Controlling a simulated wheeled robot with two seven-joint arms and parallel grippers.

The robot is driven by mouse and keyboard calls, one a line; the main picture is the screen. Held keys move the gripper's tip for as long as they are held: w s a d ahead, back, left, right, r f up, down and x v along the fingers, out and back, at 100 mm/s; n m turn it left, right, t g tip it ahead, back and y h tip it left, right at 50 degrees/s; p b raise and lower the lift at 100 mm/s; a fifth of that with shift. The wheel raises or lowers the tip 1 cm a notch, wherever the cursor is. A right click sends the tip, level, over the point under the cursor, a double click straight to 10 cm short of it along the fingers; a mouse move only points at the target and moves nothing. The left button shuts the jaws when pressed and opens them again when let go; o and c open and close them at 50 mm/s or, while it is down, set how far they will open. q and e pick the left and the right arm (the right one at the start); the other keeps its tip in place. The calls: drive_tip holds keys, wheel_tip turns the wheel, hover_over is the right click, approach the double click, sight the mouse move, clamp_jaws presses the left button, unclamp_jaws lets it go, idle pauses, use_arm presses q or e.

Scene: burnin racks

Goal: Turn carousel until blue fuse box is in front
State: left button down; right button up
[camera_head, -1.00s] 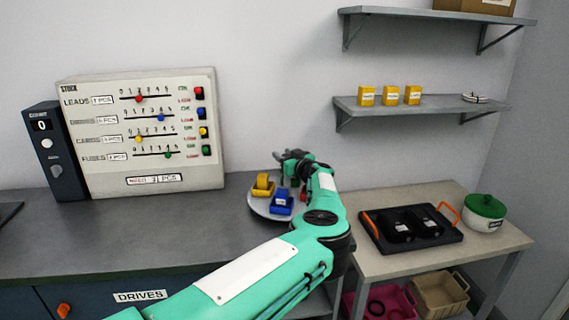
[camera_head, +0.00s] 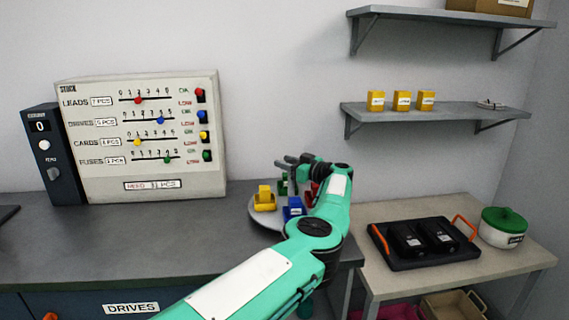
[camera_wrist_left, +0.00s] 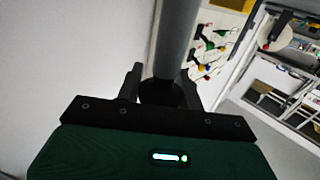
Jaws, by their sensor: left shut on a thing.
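The carousel, a round grey turntable (camera_head: 262,223), stands at the right end of the dark counter. The blue fuse box (camera_head: 294,210) sits at its front, close beside my left forearm. A yellow box (camera_head: 265,201) is on its left side, a green box (camera_head: 283,187) at the back left, and a red one (camera_head: 311,194) is partly hidden by my arm. My left gripper (camera_head: 297,163) is over the carousel. In the left wrist view its fingers are closed around a grey round post (camera_wrist_left: 176,45). The carousel's right side is hidden by my arm. My right gripper is not in view.
A stock panel (camera_head: 140,140) with sliders stands at the counter's back left. A side table holds a black tray (camera_head: 395,262) with orange handles and a green-lidded pot (camera_head: 503,228). A shelf (camera_head: 440,113) with yellow boxes hangs above. The counter's middle is clear.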

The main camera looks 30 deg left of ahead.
use_arm(q)
drive_tip(key=shift+r, duration=0.2)
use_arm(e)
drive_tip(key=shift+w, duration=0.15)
use_arm(q)
drive_tip(key=c, duration=0.9)
unclamp_jaws()
drive_tip(key=shift+f, duration=0.1)
drive_tip(key=shift+d, duration=0.2)
drive_tip(key=shift+s+d, duration=0.25)
drive_tip(key=shift+d, duration=1.95)
drive_tip(key=shift+s+d, duration=0.3)
drive_tip(key=shift+d, duration=1.95)
drive_tip(key=shift+s+d, duration=0.25)
drive_tip(key=shift+d, duration=1.95)
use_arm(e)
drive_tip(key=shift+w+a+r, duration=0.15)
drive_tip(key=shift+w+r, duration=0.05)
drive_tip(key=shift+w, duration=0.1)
